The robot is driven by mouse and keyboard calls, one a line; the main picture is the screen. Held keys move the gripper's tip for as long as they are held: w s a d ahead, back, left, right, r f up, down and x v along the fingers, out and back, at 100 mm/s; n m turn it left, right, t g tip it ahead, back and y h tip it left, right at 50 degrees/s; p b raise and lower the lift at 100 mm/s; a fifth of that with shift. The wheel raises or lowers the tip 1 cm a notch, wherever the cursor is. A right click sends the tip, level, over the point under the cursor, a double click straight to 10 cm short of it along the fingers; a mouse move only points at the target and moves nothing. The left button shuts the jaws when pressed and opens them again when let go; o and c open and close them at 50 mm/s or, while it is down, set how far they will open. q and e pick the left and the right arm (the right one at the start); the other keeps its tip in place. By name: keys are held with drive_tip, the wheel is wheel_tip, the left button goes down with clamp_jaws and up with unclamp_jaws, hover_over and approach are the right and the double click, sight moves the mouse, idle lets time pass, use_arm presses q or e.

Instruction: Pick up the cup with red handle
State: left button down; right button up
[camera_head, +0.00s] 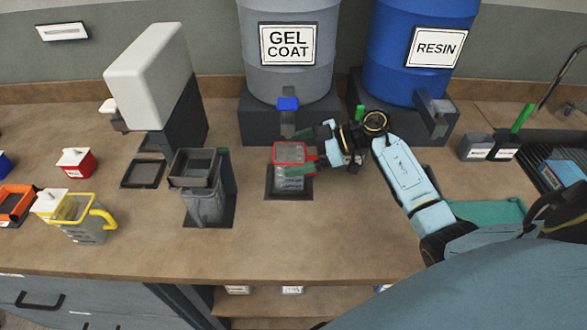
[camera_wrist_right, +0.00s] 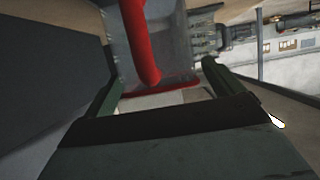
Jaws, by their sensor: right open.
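The cup with the red handle (camera_head: 290,184) is a clear grey measuring cup with a red rim. It stands upright on a dark square pad below the gel coat tap. My right gripper (camera_head: 303,152) is at its right side, open, with the green fingers spread about the cup's handle side. In the right wrist view the red handle (camera_wrist_right: 142,45) lies between the two fingers (camera_wrist_right: 158,88), with the clear cup wall behind it. I cannot tell whether the fingers touch the cup. My left gripper is not in view.
A gel coat barrel (camera_head: 289,75) and a blue resin barrel (camera_head: 405,75) stand behind. A yellow-handled cup (camera_head: 88,232) is further left. The counter's front middle (camera_head: 330,240) is clear.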

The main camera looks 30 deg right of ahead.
drive_tip(key=shift+w+a+f, duration=0.15)
drive_tip(key=shift+w+a, duration=0.05)
drive_tip(key=shift+a, duration=0.2)
drive_tip(key=shift+c, duration=0.2)
drive_tip(key=c, duration=1.4)
drive_tip(key=shift+c, duration=0.2)
